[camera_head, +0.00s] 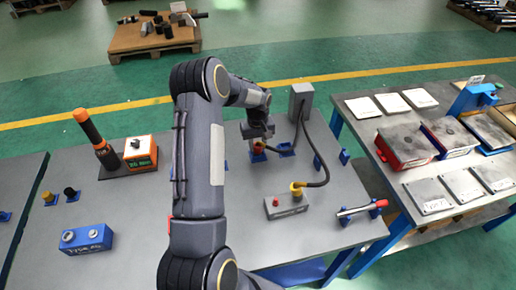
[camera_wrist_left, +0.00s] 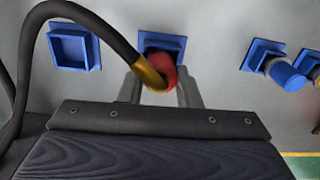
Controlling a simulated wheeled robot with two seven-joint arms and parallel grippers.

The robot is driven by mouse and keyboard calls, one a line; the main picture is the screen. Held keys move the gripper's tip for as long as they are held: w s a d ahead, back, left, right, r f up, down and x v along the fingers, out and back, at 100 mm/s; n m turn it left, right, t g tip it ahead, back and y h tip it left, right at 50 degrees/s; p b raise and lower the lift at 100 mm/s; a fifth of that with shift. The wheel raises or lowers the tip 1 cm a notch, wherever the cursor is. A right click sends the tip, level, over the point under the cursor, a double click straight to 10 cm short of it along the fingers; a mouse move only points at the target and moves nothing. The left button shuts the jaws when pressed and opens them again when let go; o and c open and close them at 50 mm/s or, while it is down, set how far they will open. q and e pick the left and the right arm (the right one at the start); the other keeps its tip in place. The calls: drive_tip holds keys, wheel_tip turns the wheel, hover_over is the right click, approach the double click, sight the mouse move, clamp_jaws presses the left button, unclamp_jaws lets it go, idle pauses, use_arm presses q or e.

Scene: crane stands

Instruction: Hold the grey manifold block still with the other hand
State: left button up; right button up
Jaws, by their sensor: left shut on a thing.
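The grey manifold block (camera_head: 288,207) lies on the grey table, with a red knob on top and a yellow fitting where a black hose (camera_head: 322,170) joins. My left gripper (camera_head: 259,147) is up and left of the block, apart from it. It is shut on a hose end (camera_head: 261,146) with a brass and red tip. In the left wrist view the hose end (camera_wrist_left: 157,74) sits between the two fingers (camera_wrist_left: 160,88), in front of a blue holder (camera_wrist_left: 162,46). Whether it touches the holder is unclear. My right gripper is not in view.
A tall grey box (camera_head: 301,101) stands at the back edge. A red-tipped tool (camera_head: 358,209) rests in blue holders at right. A blue block (camera_head: 86,238) and an orange box (camera_head: 140,152) are at left. A second table (camera_head: 386,178) holds trays and plates.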

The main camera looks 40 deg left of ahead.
use_arm(q)
drive_tip(key=shift+r+p, duration=1.25)
drive_tip(key=shift+r, duration=1.3)
